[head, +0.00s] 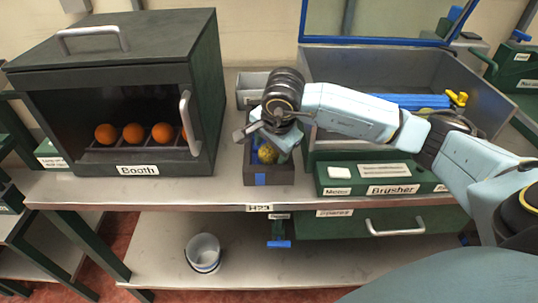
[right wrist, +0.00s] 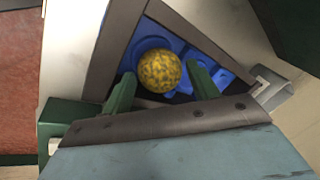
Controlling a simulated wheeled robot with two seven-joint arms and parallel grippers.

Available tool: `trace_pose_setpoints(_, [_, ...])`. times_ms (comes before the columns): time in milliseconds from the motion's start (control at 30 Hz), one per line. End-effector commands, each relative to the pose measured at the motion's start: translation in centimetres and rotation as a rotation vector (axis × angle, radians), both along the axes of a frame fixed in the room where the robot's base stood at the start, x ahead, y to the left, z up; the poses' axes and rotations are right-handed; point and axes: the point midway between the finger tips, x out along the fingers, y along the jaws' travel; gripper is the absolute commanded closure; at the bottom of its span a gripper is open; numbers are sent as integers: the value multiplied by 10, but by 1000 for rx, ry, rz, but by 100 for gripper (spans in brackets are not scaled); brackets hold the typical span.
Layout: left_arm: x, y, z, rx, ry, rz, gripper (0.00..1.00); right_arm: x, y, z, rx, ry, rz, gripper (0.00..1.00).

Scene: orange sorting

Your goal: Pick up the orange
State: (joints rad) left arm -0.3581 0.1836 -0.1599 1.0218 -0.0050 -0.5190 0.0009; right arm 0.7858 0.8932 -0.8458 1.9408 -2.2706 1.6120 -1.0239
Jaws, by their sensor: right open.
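One orange (right wrist: 160,70), yellow with dark mottling, sits in a small dark tray with a blue insert (right wrist: 205,75). In the head view this orange (head: 267,153) is partly hidden by my right gripper (head: 272,140), which is above the tray (head: 283,175). In the right wrist view my right gripper (right wrist: 160,88) is open, with one green finger on each side of the orange and a gap to each. Several bright oranges (head: 133,132) sit in a row inside the booth (head: 140,169). My left gripper is not in view.
The booth's dark box stands left of the tray. The brusher (head: 390,180) with a grey bin (head: 420,75) stands to the right. A grey container (head: 250,85) is behind the tray. A white bucket (head: 203,250) stands on the lower shelf. Bare tabletop (head: 228,180) lies between booth and tray.

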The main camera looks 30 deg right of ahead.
Motion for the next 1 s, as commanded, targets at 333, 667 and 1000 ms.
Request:
trace_pose_setpoints(333, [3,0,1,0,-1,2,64,1,0,-9,0,4,1,45])
trace_pose_setpoints(667, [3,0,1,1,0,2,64,1,-1,-9,0,5,1,80])
trace_pose_setpoints(1000, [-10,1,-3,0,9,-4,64,2,-1,22,-1,-3,1,80])
